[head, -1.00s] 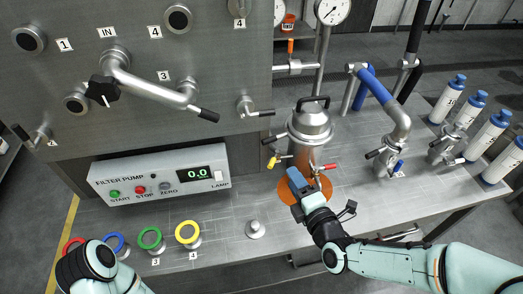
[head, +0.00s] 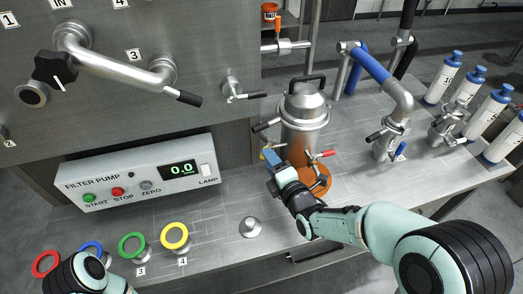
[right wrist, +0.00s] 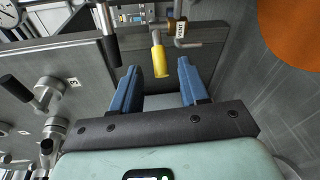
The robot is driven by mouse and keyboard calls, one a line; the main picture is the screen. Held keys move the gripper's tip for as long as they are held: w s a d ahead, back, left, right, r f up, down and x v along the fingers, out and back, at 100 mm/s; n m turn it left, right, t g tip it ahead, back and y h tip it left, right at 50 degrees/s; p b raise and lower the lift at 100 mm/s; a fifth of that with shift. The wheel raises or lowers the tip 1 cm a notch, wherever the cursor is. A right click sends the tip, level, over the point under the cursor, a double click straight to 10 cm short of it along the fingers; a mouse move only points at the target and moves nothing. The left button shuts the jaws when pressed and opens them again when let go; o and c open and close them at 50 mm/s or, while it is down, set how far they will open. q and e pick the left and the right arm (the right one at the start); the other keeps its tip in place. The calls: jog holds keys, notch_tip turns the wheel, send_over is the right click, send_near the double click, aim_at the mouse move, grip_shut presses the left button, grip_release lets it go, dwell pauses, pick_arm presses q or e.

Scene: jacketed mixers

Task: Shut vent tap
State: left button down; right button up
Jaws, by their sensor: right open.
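The vent tap has a yellow lever (right wrist: 160,58), with a brass tag reading VENT (right wrist: 181,30) beside it in the right wrist view. In the head view the yellow lever (head: 263,156) shows at the lower left of the steel vessel (head: 304,106), partly hidden by my gripper. My right gripper (right wrist: 157,75) is open. Its blue fingers stand either side of the lever's line, with the lever end just ahead of and between the tips. I cannot tell if they touch. My right gripper (head: 270,160) is at the vessel's left front. My left gripper is out of view.
The filter pump box (head: 140,172) stands left. Bench space around the small steel knob (head: 250,227) is clear.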

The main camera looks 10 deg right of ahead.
jog(key=r+b+x, duration=0.1)
jog(key=x, duration=0.5)
jog(key=shift+f, duration=0.45)
jog(key=shift+w, duration=0.1)
jog(key=shift+c, duration=0.2)
grip_shut()
